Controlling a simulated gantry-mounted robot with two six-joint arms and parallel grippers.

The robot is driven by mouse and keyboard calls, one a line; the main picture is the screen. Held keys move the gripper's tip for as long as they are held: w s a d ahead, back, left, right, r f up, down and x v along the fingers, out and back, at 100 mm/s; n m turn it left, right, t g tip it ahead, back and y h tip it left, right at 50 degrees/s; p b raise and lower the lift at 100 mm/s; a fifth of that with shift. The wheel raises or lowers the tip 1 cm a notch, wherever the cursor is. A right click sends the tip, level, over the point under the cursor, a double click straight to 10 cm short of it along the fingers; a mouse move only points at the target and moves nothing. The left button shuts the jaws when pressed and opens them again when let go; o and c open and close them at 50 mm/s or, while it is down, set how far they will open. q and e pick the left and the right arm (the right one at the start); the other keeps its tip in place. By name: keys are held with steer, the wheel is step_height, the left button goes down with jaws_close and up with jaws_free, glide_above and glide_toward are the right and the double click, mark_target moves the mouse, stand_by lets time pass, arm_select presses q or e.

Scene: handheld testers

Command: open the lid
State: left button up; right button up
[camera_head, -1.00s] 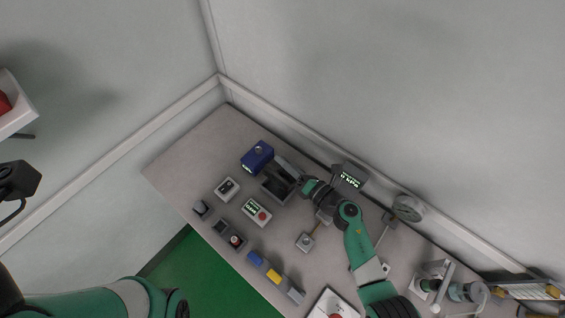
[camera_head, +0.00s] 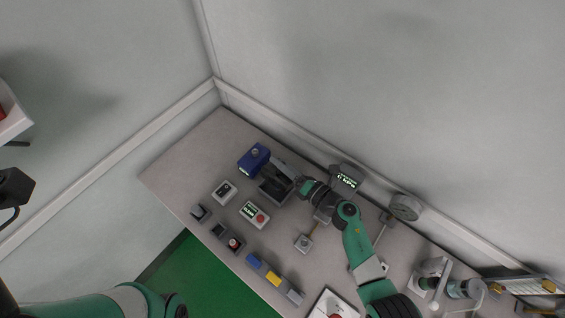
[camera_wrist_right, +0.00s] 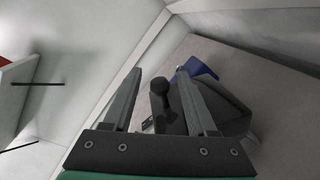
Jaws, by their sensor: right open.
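My right gripper (camera_head: 284,174) reaches over a dark grey box (camera_head: 275,191) near the back left of the bench. The box's lid is partly covered by the gripper in the head view, so its angle is hard to tell. In the right wrist view, my right gripper (camera_wrist_right: 161,76) is open, its two long fingers apart. A dark knob (camera_wrist_right: 160,94) shows between them, in front of the dark box (camera_wrist_right: 222,104). I see no clear contact between fingers and knob. My left arm shows at lower left, but its gripper does not.
A blue device (camera_head: 253,157) stands just left of the box. A display (camera_head: 346,179) and a round gauge (camera_head: 405,207) stand along the back wall. The bench's left corner is bare.

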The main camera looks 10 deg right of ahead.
steer(key=p+v, duration=0.4)
steer(key=v, duration=0.7)
steer(key=shift+s+p, duration=0.2)
steer(key=shift+p, duration=0.2)
steer(key=shift+d, duration=0.1)
